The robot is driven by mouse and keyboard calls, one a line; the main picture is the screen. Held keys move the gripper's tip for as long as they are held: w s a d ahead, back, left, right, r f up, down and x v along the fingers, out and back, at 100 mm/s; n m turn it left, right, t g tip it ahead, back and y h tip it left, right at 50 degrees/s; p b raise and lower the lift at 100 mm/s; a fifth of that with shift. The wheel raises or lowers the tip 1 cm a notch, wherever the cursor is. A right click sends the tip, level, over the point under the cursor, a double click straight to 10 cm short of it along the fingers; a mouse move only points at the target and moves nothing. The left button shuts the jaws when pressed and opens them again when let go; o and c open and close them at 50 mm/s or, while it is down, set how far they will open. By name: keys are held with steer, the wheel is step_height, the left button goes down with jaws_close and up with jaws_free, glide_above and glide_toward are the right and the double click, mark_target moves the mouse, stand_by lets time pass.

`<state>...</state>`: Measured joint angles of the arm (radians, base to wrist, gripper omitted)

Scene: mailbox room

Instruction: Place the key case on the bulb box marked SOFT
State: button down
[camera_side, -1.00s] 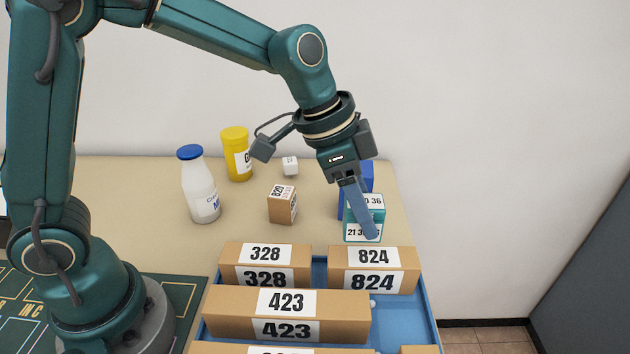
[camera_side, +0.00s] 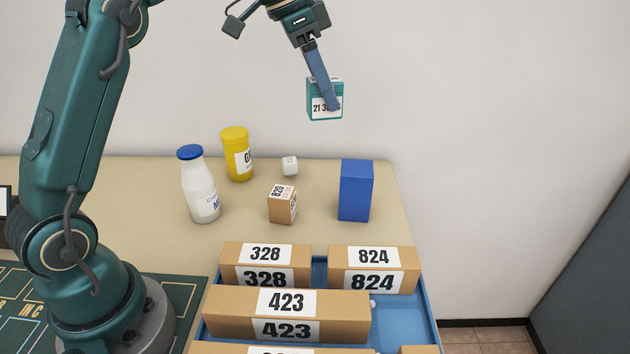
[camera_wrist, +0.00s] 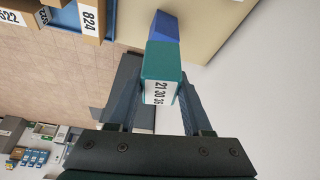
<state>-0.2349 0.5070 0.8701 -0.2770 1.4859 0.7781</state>
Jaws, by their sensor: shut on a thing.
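My gripper (camera_side: 326,100) is shut on a small teal box (camera_side: 312,88) with a white label reading 21 30 36. It holds the box high above the table. In the wrist view the teal box (camera_wrist: 163,62) sits between the two fingers of my gripper (camera_wrist: 160,92). No word SOFT can be read in these frames, and nothing is labelled as a key case. A plain blue box (camera_side: 356,190) stands upright on the table, below and to the right of the held box. It shows behind the teal box in the wrist view (camera_wrist: 165,25).
A white bottle (camera_side: 200,190), a yellow jar (camera_side: 237,152), a small white cube (camera_side: 290,166) and a carton marked 820 (camera_side: 282,206) stand on the table (camera_side: 130,185). In front, a blue tray (camera_side: 405,322) holds brown boxes marked 328 (camera_side: 228,265), 824 (camera_side: 410,270) and 423 (camera_side: 350,312).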

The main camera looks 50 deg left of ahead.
steer(key=a+n, duration=0.1)
steer(key=a, duration=0.4)
glide_above(367, 166)
steer(key=s, duration=0.2)
steer(key=shift+n+y, duration=0.3)
steer(key=shift+n, duration=0.1)
steer(key=f, duration=0.6)
steer(key=shift+w+a+f, duration=0.15)
steer(key=shift+a+f, duration=0.25)
steer(key=shift+f, duration=1.95)
steer(key=shift+f, duration=0.2)
steer(key=shift+c, duration=1.7)
jaws_free()
